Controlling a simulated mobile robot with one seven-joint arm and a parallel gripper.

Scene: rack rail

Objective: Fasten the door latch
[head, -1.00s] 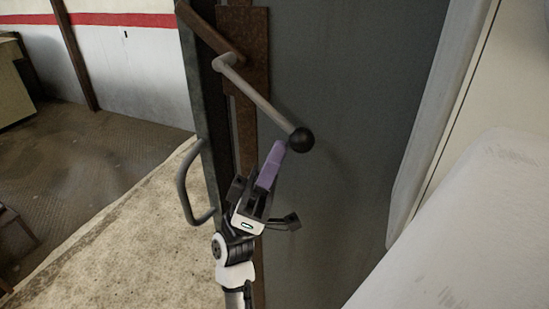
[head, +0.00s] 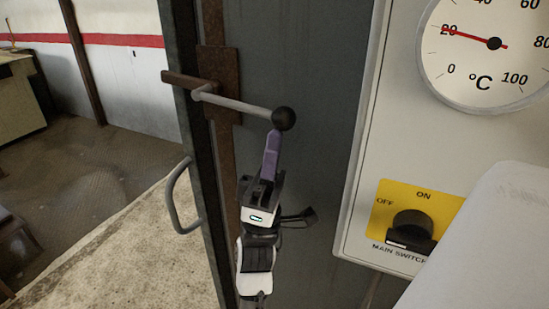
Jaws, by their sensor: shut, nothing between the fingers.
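The door latch has a grey lever (head: 240,104) with a black ball knob (head: 283,118) at its right end. The lever slopes slightly down to the right from its pivot. A rusty latch bar (head: 184,80) points left from the pivot, tilted slightly up, and reaches over the edge of the dark grey door (head: 315,60). My gripper (head: 272,137) has its purple fingers shut and empty. It points up from below, with the fingertips right under the knob. They look to be touching it, but the exact contact is hard to tell.
A grey pull handle (head: 178,198) sticks out lower left of the latch. A control box (head: 368,130) with a temperature dial (head: 488,50) and a black main switch (head: 412,224) stands to the right.

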